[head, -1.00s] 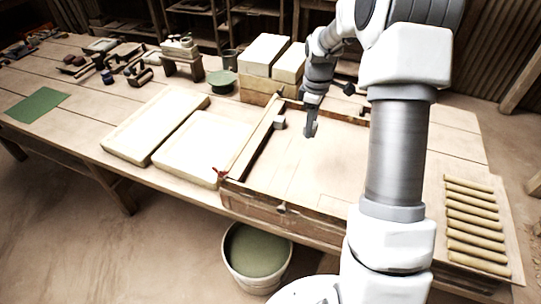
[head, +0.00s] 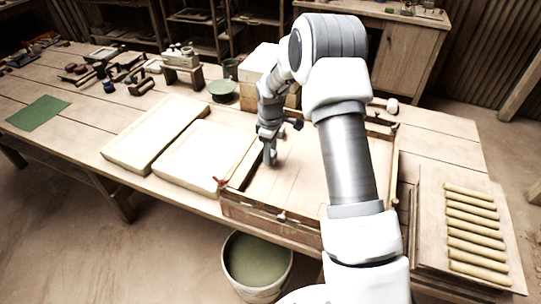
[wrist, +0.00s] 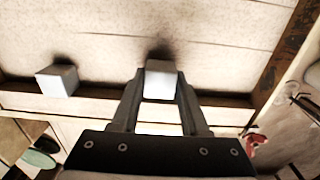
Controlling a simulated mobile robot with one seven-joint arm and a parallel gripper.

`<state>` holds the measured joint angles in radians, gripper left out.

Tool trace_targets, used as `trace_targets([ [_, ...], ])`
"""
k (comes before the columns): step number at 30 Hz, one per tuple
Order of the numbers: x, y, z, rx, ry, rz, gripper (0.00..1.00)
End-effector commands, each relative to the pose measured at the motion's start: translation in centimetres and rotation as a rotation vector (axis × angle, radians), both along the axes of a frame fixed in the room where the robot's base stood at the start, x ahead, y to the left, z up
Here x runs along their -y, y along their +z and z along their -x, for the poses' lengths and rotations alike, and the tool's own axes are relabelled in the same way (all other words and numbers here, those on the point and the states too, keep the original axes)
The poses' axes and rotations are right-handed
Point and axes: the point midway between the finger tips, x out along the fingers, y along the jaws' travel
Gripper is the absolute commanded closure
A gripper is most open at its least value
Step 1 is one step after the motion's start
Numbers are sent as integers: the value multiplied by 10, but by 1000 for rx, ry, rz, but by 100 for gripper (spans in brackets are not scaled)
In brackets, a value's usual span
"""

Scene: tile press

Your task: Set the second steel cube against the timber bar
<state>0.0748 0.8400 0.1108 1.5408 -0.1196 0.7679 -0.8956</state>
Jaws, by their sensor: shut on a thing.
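My gripper (head: 270,158) is low over the left part of the wooden frame in the head view. In the wrist view its fingers (wrist: 160,76) are shut on a grey steel cube (wrist: 161,82). The timber bar (wrist: 98,102) runs across the wrist view just below this cube; I cannot tell whether they touch. Another steel cube (wrist: 58,80) sits by the bar, to the left, with a clear gap between the two cubes. The bar also shows along the frame's left side in the head view (head: 239,170). My arm hides the other cube there.
The shallow wooden frame (head: 268,213) has a bare pale floor. Two pale slabs (head: 155,130) (head: 195,158) lie left of it. Stacked blocks (head: 258,65) stand behind it. A board with several rods (head: 470,228) is at right. A bucket (head: 257,262) stands below.

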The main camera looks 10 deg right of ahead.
Motion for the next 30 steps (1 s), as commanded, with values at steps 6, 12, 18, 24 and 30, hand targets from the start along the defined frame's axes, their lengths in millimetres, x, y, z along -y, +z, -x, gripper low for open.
trace_targets([
  [6,0,-10,-1,4,0,0,100],
  [12,0,-13,-1,2,0,0,100],
  [18,0,-13,0,0,0,0,27],
  [24,0,-13,0,0,0,0,26],
  [30,0,-7,0,1,0,0,26],
])
